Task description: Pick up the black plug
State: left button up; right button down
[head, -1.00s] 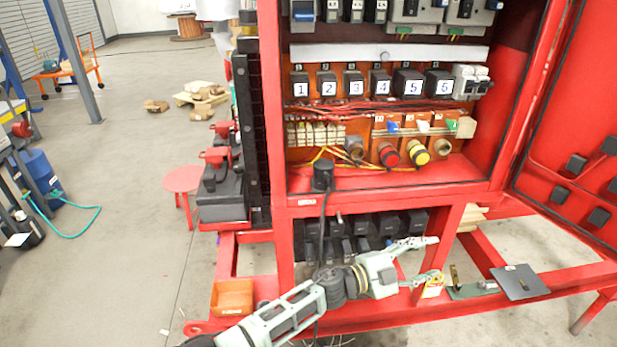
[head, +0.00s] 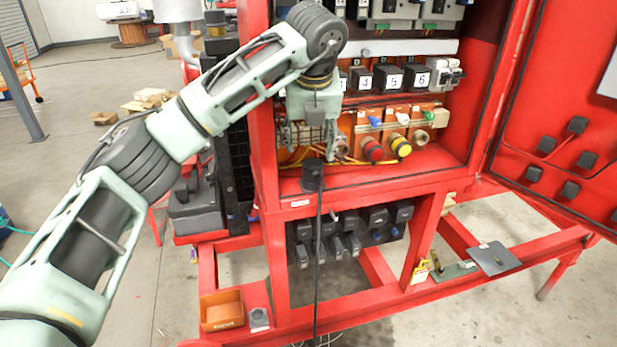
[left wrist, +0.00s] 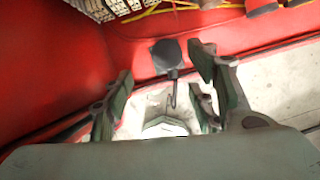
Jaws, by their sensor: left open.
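The black plug (head: 313,176) stands on the front ledge of the red cabinet, and its black cable hangs down the front. My left gripper (head: 312,148) points down just above the plug, open and empty. In the left wrist view the plug (left wrist: 167,55) appears from above, between and beyond the spread fingers of the left gripper (left wrist: 160,72). The fingers look apart from it. My right gripper is not in view.
The open cabinet door (head: 560,130) is on the right. An orange bin (head: 222,310) stands on the lower frame.

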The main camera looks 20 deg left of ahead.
aim_at(311, 162)
pick_arm(q)
jog(key=p+x, duration=0.1)
jog(key=x, duration=0.1)
jog(key=p+x, duration=0.1)
jog(key=x, duration=0.1)
jog(key=p+x, duration=0.1)
jog(key=x, duration=0.1)
jog(key=shift+w+d+f, duration=0.2)
jog(key=shift+w+f, duration=0.05)
jog(key=shift+f, duration=0.05)
jog(key=shift+w+f, duration=0.15)
jog(key=shift+f, duration=0.2)
jog(key=shift+c, duration=0.4)
jog(key=c, duration=1.2)
jog(key=shift+r, duration=0.1)
jog(key=shift+w+r+b, duration=0.1)
jog(key=shift+r+b, duration=0.2)
jog(key=shift+r, duration=0.25)
notch_tip(311, 162, up, 3)
jog(key=shift+b, duration=0.8)
jog(key=d+r+b, duration=0.2)
jog(key=d+r, duration=0.4)
jog(key=d, duration=0.5)
jog(key=shift+d+r, duration=0.35)
jog(key=shift+r, duration=0.05)
